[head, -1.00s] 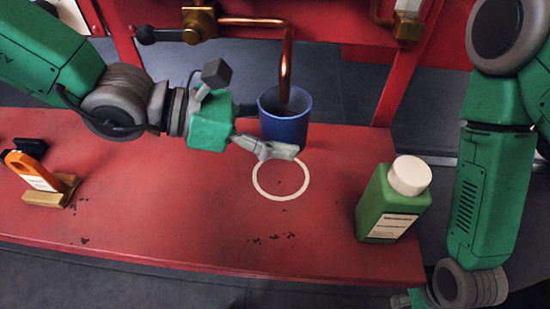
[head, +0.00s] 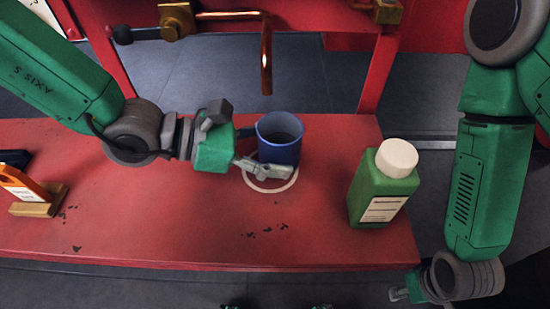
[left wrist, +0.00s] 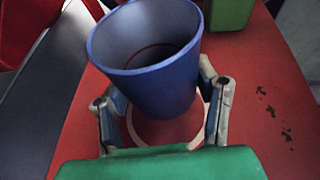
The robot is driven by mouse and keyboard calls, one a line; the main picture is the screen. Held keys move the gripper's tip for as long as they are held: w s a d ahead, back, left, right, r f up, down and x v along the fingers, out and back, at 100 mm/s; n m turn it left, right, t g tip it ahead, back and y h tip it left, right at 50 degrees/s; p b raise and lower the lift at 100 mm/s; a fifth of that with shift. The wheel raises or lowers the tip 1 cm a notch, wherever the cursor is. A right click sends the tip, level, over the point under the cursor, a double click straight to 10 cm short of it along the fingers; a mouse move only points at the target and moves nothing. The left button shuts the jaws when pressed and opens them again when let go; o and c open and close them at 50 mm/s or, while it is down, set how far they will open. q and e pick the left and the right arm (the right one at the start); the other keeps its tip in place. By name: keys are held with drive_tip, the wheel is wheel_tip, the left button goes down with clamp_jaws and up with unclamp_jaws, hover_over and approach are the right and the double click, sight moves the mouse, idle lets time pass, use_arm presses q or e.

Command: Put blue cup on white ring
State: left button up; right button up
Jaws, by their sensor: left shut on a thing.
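The blue cup (head: 279,140) is upright and empty-looking, over the back part of the white ring (head: 270,185) on the red table. My left gripper (head: 264,168) is shut on the cup from the left. In the left wrist view the cup (left wrist: 150,65) sits between both fingers, and part of the white ring (left wrist: 207,128) shows below it. I cannot tell whether the cup's base touches the table. My right gripper (head: 402,294) is low at the right, beyond the table's edge; its fingers are too small to judge.
A green bottle with a white cap (head: 383,185) stands right of the ring. A copper pipe (head: 266,60) hangs behind the cup. An orange item on a wooden block (head: 35,200) is at the left.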

sight(262, 161)
use_arm(q)
drive_tip(key=shift+a+f, duration=0.25)
drive_tip(key=shift+f, duration=0.4)
drive_tip(key=shift+a+f, duration=0.2)
drive_tip(key=shift+f, duration=0.4)
drive_tip(key=shift+a, duration=0.85)
drive_tip(key=o, duration=1.2)
drive_tip(key=shift+d, duration=0.1)
drive_tip(key=shift+o, duration=0.6)
drive_tip(key=shift+d, duration=0.95)
drive_tip(key=p+v, duration=0.2)
drive_tip(key=v, duration=0.9)
drive_tip(key=shift+w, duration=0.1)
drive_tip(key=shift+a+r, duration=0.2)
drive_tip(key=shift+a, duration=0.4)
drive_tip(key=shift+s+a, duration=0.2)
drive_tip(key=shift+a, duration=0.2)
use_arm(e)
drive_tip(key=shift+a+r, duration=0.3)
drive_tip(key=shift+r, duration=0.35)
drive_tip(key=shift+a+r, duration=0.25)
drive_tip(key=shift+r, duration=0.35)
use_arm(q)
drive_tip(key=shift+a, duration=0.15)
use_arm(e)
drive_tip(key=shift+a, duration=0.1)
